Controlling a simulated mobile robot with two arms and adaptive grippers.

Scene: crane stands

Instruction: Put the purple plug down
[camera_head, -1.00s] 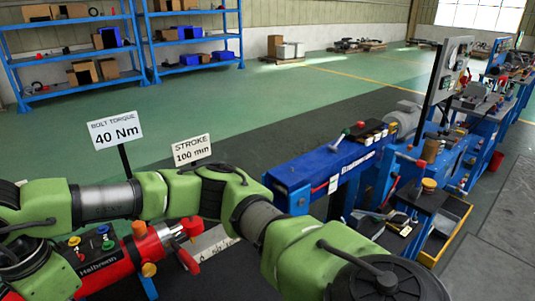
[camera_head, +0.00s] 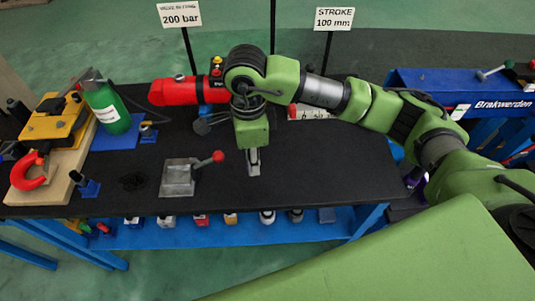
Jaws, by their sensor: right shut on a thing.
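My right gripper (camera_head: 254,168) points down over the black bench top (camera_head: 330,165), near the middle of the picture. Its arm comes in from the right and bends down at a green wrist. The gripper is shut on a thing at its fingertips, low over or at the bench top. That thing is too small and too hidden to make out, and no purple shows clearly at the fingertips. I cannot tell whether it touches the bench. My left gripper is not in view.
A grey block with a red-knobbed lever (camera_head: 180,178) stands just left of the gripper. A red cylinder (camera_head: 180,91) lies behind. A green bottle (camera_head: 108,107), a yellow machine (camera_head: 52,118) and a red hook (camera_head: 28,172) crowd the left. The bench's right part is clear.

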